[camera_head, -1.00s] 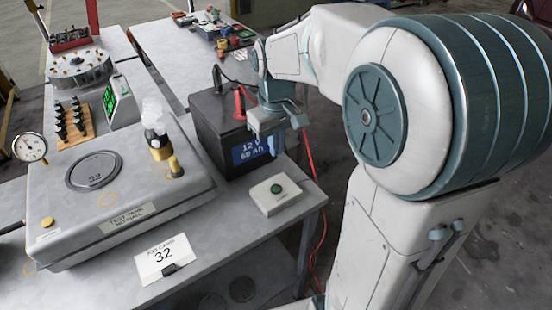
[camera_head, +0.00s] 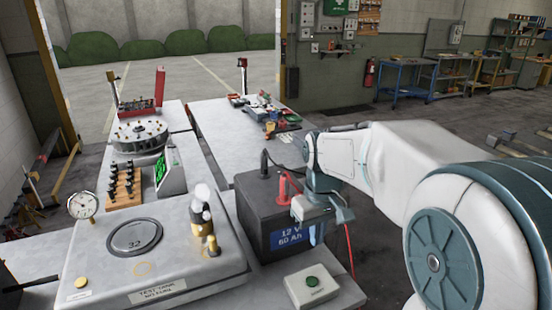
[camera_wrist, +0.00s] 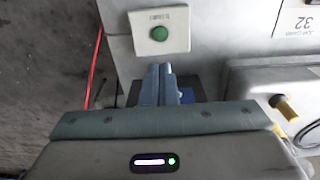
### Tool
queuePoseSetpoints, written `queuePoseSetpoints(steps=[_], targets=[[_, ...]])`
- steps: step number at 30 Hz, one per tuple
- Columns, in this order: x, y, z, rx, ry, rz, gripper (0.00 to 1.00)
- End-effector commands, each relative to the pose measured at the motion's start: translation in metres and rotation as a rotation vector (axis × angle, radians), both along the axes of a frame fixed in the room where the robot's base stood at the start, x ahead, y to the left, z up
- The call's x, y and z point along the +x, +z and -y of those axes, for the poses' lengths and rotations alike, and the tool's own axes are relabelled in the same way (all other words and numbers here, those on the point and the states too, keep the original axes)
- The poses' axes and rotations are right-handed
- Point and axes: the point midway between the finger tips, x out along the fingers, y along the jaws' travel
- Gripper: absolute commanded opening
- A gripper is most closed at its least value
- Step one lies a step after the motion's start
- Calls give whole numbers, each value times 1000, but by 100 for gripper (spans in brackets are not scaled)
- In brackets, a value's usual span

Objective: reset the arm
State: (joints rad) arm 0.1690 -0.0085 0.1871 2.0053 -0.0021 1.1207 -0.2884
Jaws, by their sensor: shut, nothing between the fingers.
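My gripper (camera_head: 316,232) hangs in front of the dark 12 V battery (camera_head: 256,205), at its right side in the head view. Part of the battery's front and right edge is hidden behind it. In the wrist view my gripper (camera_wrist: 168,72) has its two fingers together with nothing between them. They point toward a white box with a green button (camera_wrist: 160,34), which lies on the bench apart from the fingertips. The same green-button box (camera_head: 312,286) shows at the bottom of the head view. My arm reaches in from the right.
A test tank (camera_head: 215,275) with a disc marked 32 and a brass-and-clear fitting (camera_head: 203,215) stands left of the battery. A dial gauge (camera_head: 82,205), a scale with a green display (camera_head: 168,172) and a round carousel (camera_head: 140,135) are further left. A red cable (camera_wrist: 95,65) hangs beside the bench.

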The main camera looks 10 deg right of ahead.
Motion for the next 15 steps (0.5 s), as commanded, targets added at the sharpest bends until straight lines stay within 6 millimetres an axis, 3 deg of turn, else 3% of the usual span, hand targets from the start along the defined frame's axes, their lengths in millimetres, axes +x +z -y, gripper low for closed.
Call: queuePoseSetpoints(steps=[7, 15], targets=[[-54, 3, 1, -14, -108, 85, 0], [-120, -13, 5, 20, -259, 195, 0]])
